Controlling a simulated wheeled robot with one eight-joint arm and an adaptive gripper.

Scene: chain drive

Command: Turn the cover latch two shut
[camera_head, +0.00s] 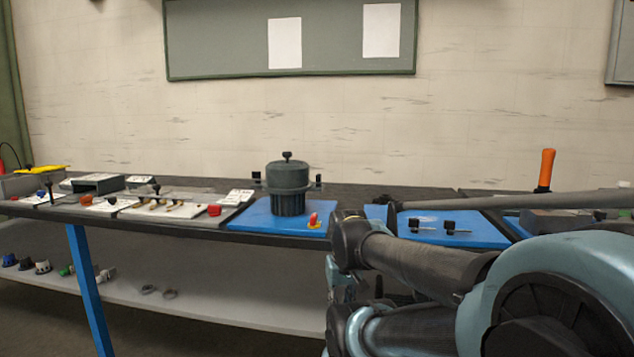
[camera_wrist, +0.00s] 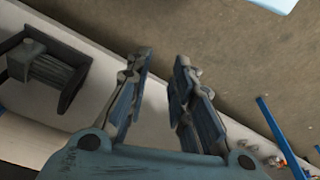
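A dark grey ribbed cylinder with a round cover (camera_head: 289,177) and a black knob on top stands upright on a blue mat (camera_head: 250,216) on the bench. A small black latch-like part (camera_head: 256,177) sticks out at its left side and another (camera_head: 319,181) at its right side. I cannot tell which is latch two, or whether either is turned shut. My gripper (camera_wrist: 162,64) is open and empty in the wrist view, with bare floor beyond its fingers. It is not clearly visible in the head view. The cover and latches are not seen in the wrist view.
A second blue mat (camera_head: 470,237) holds two black-headed pins. An orange-handled tool (camera_head: 546,169) stands at right. Small parts cover the bench's left. My arm blocks the lower right. A lower shelf (camera_head: 220,297) runs below.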

